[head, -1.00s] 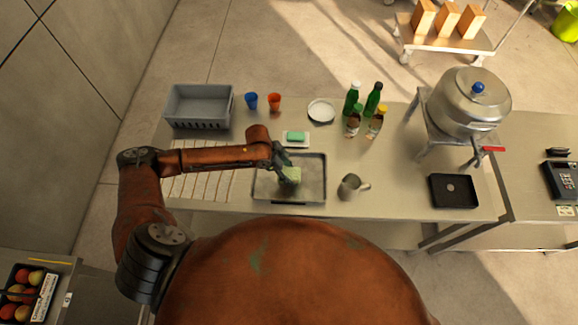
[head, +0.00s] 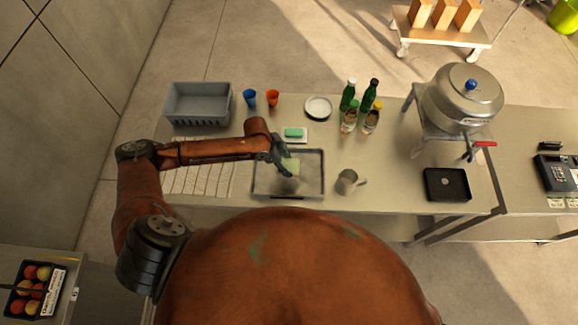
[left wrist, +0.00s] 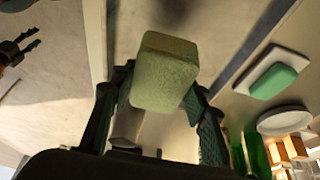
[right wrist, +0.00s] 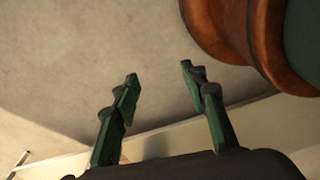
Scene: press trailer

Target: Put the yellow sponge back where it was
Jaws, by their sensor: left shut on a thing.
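The yellow sponge (head: 291,165), pale yellow-green, is held in my left gripper (head: 279,158) over the grey metal tray (head: 311,184). In the left wrist view the sponge (left wrist: 165,75) sits between the two fingers of the left gripper (left wrist: 158,100), which are shut on it. In the head view it appears above the tray's far half, with a dark patch on the tray floor below. My right gripper (right wrist: 160,90) shows only clearly in the right wrist view, open and empty. It is out of the head view.
A green block lies on a white dish (head: 303,139) just behind the tray. A metal mug (head: 349,182) stands to its right, a slatted rack (head: 200,181) to its left. Cups, a plate (head: 318,108), bottles and a grey crate (head: 198,103) stand farther back.

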